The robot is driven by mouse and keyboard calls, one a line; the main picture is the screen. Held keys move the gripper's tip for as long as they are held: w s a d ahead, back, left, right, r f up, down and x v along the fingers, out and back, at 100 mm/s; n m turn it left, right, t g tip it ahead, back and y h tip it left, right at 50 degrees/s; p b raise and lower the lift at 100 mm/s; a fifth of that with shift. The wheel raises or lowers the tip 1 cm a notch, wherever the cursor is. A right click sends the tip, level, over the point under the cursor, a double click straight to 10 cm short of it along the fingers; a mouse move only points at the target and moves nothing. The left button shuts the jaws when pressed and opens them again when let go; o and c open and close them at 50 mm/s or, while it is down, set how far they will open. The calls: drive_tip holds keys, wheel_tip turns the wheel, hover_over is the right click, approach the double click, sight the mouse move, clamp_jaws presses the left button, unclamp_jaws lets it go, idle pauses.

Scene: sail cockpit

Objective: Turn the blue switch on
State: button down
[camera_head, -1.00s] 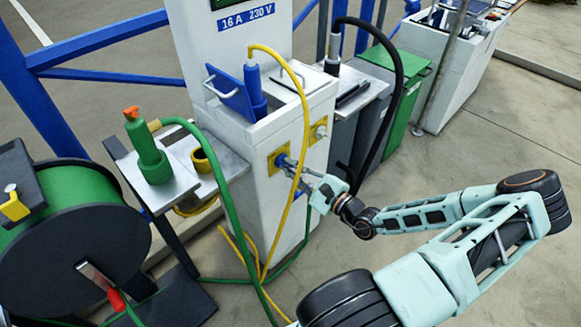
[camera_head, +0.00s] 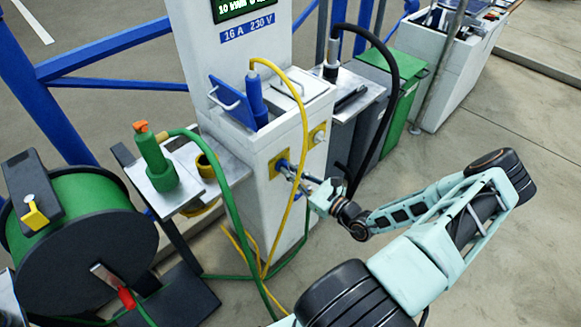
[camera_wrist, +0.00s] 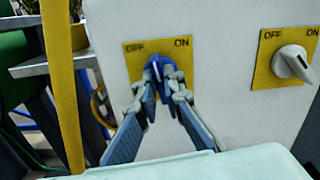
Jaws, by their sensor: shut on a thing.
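The blue switch (camera_wrist: 156,67) is a knob on a yellow plate (camera_wrist: 133,56) marked OFF at its left and ON at its right. In the wrist view its white pointer line stands nearly upright, between the two labels. My gripper (camera_wrist: 158,82) is shut on the knob, with one finger at each side. In the head view my gripper (camera_head: 298,181) reaches the front face of the white pedestal (camera_head: 254,199), at the left yellow plate (camera_head: 274,166). The fingers and wrist hide most of the blue switch there.
A white switch (camera_wrist: 293,62) on another yellow plate sits to the right. A yellow cable (camera_head: 303,120) hangs in front of the pedestal, left of my gripper in the wrist view. A green hose (camera_head: 233,205) and reel (camera_head: 75,205) stand left. Open floor lies right.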

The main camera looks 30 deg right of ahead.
drive_tip(key=m+p, duration=0.1)
drive_tip(key=m, duration=0.4)
drive_tip(key=shift+d+m, duration=0.1)
drive_tip(key=shift+m, duration=0.2)
drive_tip(key=m+p, duration=0.1)
drive_tip(key=m, duration=0.4)
drive_tip(key=shift+d, duration=0.1)
idle(0.3)
drive_tip(key=c, duration=2)
unclamp_jaws()
drive_tip(key=shift+c, duration=0.2)
drive_tip(key=v, duration=1.2)
